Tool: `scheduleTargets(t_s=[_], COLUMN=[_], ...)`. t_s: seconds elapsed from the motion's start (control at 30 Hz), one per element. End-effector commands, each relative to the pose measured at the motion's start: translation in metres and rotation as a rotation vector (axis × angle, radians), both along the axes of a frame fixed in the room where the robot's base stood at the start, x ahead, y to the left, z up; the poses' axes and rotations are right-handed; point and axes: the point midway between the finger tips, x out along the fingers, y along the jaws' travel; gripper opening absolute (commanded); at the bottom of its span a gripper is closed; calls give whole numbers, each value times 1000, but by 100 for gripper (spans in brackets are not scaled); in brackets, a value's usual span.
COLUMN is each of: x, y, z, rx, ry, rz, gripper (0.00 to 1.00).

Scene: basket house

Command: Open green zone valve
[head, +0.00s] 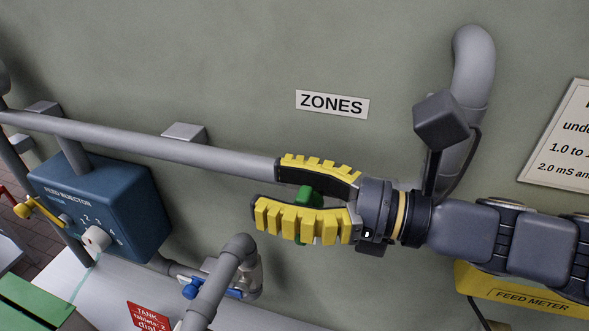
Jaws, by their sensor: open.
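My gripper (258,206) has yellow ribbed fingers and points left. Its fingers are apart, one above and one below the green handle in the picture. I cannot tell whether either finger touches the handle. The valve body and the pipe it sits on are mostly hidden by my gripper and arm.
A grey pipe (130,139) runs along the wall behind my gripper. A blue-handled valve (212,289) sits lower left. A blue feed injector box (100,205) with a yellow lever (38,211) stands at left. A yellow feed meter (530,297) is below my arm.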

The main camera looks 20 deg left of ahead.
Motion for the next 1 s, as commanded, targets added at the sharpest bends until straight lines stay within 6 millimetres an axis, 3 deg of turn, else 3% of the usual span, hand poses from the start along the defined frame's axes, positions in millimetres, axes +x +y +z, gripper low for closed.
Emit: scheduleTargets(t_s=[0.2, 0.23, 0.3, 0.6, 1.0], x=[0, 0, 0, 0, 1], y=[0, 0, 0, 1, 8], z=[0, 0, 0, -1, -10], rx=[0, 0, -1, -21, -375], ry=[0, 0, 0, -2, -4], rz=[0, 0, 0, 2, 0], gripper=[36, 29, 0, 0, 0])
